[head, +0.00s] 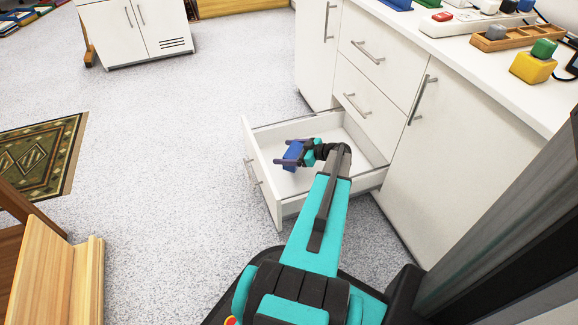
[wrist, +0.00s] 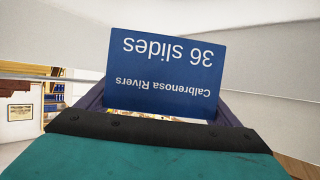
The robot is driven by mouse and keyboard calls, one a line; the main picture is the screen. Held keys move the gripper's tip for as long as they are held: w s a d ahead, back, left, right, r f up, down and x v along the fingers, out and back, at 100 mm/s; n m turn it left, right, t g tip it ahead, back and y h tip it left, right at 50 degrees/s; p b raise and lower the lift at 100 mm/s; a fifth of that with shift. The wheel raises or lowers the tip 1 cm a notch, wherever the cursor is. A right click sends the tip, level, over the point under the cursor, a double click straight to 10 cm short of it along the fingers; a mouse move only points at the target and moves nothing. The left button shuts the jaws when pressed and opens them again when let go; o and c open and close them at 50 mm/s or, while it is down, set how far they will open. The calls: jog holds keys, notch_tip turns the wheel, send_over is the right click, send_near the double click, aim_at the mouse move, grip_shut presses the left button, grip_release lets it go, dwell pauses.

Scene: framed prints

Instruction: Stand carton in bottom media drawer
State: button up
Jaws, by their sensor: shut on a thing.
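A blue carton (head: 292,155) is held in my gripper (head: 287,155), whose fingers are shut on it. The wrist view shows the carton (wrist: 166,70) close up, with white lettering reading "36 slides" and "Calbrenosa Rivers" upside down. The open bottom drawer (head: 262,185) is white and pulled out from the cabinet. In the head view my gripper and the carton are over the drawer's interior, near its front panel. I cannot tell whether the carton touches the drawer floor. The rest of the drawer floor in view looks empty.
Shut drawers (head: 367,85) sit above the open one, with a tall cabinet door (head: 408,150) to the right. The white counter (head: 450,55) holds a wooden tray (head: 510,38) and a yellow block (head: 533,67). Speckled floor (head: 170,160) is clear left of the drawer.

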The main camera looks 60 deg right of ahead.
jog(key=shift+f, duration=0.45)
jog(key=shift+f+b, duration=1)
jog(key=shift+f, duration=1.55)
jog(key=shift+f, duration=0.1)
jog(key=o, duration=1.1)
jog(key=shift+r, duration=0.2)
jog(key=shift+s+r, duration=0.15)
jog(key=shift+s, duration=0.25)
jog(key=shift+p+v, duration=1.35)
jog(key=shift+v, duration=1.95)
